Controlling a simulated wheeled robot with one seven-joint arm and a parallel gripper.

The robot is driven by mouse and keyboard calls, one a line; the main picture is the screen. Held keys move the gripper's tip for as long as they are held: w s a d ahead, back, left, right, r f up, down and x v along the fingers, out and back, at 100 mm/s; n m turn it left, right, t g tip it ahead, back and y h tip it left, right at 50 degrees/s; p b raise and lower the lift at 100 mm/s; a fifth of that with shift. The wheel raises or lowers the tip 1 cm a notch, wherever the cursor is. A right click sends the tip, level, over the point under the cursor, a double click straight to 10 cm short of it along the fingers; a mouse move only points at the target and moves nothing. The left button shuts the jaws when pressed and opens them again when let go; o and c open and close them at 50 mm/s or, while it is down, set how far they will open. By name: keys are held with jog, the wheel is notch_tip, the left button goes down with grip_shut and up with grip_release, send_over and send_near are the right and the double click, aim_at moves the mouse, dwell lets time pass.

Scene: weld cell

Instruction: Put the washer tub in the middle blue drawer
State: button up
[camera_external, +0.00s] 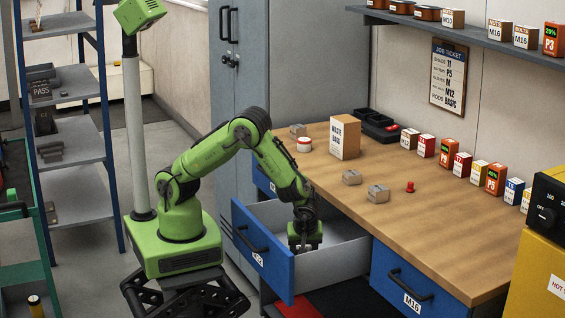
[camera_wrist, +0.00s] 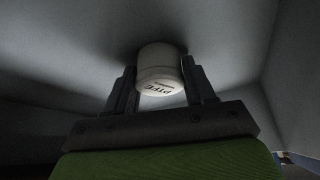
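The middle blue drawer (camera_external: 262,250), labelled M12, is pulled open under the bench. My gripper (camera_external: 303,246) points down inside it; its fingertips are partly hidden in the external view. In the wrist view, a white tub (camera_wrist: 161,66) with lettering that reads PTFE is between my two fingers (camera_wrist: 161,85). Both fingers appear to press on its sides. The tub is at or close to the grey drawer floor; I cannot tell whether it touches. Another white tub with a red band (camera_external: 304,144) stands on the bench.
The wooden bench (camera_external: 440,220) holds a carton (camera_external: 345,137), grey metal blocks (camera_external: 378,193), a red knob (camera_external: 409,187) and a row of small boxes. The M16 drawer (camera_external: 415,290) at right is shut. A yellow machine (camera_external: 535,270) stands at the right edge. Drawer walls surround my gripper.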

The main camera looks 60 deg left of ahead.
jog(key=o, duration=0.4)
